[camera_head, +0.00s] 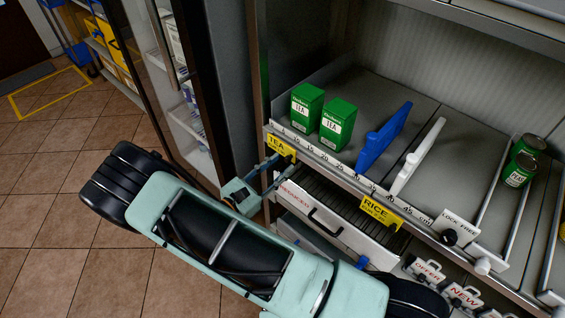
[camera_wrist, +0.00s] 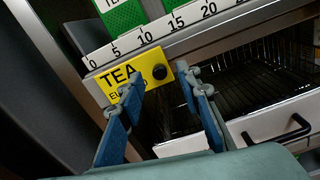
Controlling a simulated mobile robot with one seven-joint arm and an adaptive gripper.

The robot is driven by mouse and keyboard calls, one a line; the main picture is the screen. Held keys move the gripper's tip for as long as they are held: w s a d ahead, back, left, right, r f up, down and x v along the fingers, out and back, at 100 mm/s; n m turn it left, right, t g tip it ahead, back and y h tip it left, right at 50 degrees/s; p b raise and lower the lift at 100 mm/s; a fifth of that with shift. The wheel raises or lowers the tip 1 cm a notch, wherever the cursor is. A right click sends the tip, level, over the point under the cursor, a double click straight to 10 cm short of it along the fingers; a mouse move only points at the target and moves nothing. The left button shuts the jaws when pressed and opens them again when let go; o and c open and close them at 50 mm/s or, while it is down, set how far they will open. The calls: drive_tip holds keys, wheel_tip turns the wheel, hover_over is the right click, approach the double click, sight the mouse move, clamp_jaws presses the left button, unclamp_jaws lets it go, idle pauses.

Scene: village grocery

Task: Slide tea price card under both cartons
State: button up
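The yellow tea price card (camera_head: 281,146) sits on the shelf-edge rail at its left end. In the wrist view the card (camera_wrist: 112,76) lies below the 0 to 10 marks, with a black knob (camera_wrist: 159,72) at its right end. Two green tea cartons (camera_head: 307,104) (camera_head: 337,122) stand side by side on the shelf above, mostly to the right of the card. My gripper (camera_head: 279,165) is at the card. Its blue fingers (camera_wrist: 160,84) are apart, one on each side of the knob; I cannot tell whether they touch it.
A numbered scale strip (camera_head: 330,158) runs along the shelf edge. A blue divider (camera_head: 384,138) and a white divider (camera_head: 416,156) stand right of the cartons. A yellow rice card (camera_head: 380,211) is farther right on the rail. A drawer (camera_head: 330,212) sticks out below.

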drive_tip(key=shift+x, duration=0.95)
drive_tip(key=shift+c, duration=0.3)
clamp_jaws()
